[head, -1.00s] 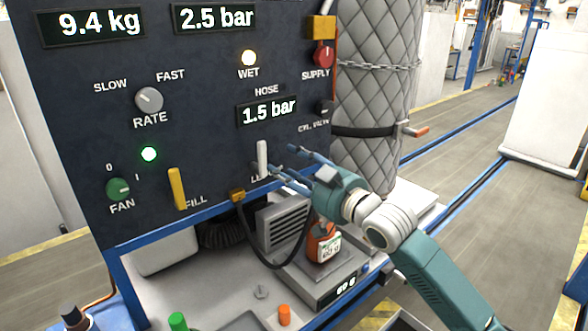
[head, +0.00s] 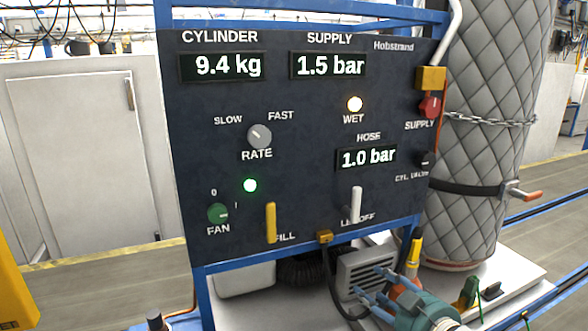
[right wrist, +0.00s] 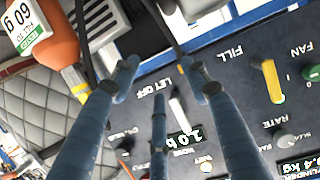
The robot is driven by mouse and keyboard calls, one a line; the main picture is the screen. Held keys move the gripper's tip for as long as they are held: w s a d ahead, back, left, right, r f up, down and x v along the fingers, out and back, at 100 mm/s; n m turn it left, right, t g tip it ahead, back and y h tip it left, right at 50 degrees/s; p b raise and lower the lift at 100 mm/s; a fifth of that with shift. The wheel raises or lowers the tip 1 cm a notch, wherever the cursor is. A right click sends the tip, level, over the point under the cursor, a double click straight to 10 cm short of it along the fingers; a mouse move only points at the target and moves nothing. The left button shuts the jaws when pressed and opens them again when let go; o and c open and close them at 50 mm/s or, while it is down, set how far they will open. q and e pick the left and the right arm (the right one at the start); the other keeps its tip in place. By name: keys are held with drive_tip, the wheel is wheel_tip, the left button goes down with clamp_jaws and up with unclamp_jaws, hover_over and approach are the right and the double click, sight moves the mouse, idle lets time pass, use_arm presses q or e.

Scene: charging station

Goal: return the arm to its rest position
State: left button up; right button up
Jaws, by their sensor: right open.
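My right gripper (head: 370,287) is at the bottom of the head view, below the lower edge of the dark panel (head: 310,185) and in front of the grey vented box (head: 362,268). Its blue fingers are spread and hold nothing. In the right wrist view the open fingers (right wrist: 155,82) show against the panel. The white LET OFF lever (head: 356,203) stands upright on the panel, above the gripper and apart from it in the head view. It also shows in the right wrist view (right wrist: 180,112). Most of my right arm is out of frame. My left gripper is out of view.
A quilted grey cylinder (head: 490,130) with a chain and strap stands right of the panel. An orange bottle (right wrist: 52,38) and a hose are close by in the right wrist view. The yellow FILL lever (head: 271,223) hangs on the panel. Open floor lies at left.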

drive_tip(key=s+a+f+g+h, duration=0.15)
drive_tip(key=s+f+g, duration=0.25)
drive_tip(key=s+f, duration=1.1)
drive_tip(key=s+d+f+m+g+h, duration=0.1)
drive_tip(key=s+f+g, duration=0.3)
drive_tip(key=s, duration=0.5)
drive_tip(key=s+d+f+m+g+h, duration=0.1)
drive_tip(key=s+f+g+h, duration=0.1)
drive_tip(key=s+f, duration=0.5)
drive_tip(key=s+f+g+b, duration=0.1)
drive_tip(key=s+f, duration=0.1)
drive_tip(key=f, duration=1.2)
drive_tip(key=s+f+b, duration=0.1)
drive_tip(key=s+f, duration=0.2)
drive_tip(key=f, duration=1.1)
drive_tip(key=s+d+f+g+b, duration=0.1)
drive_tip(key=s+d+f, duration=0.2)
drive_tip(key=s+f, duration=1.3)
drive_tip(key=shift+s+f+n+g, duration=0.2)
drive_tip(key=shift+n+g, duration=0.1)
drive_tip(key=shift+d, duration=0.1)
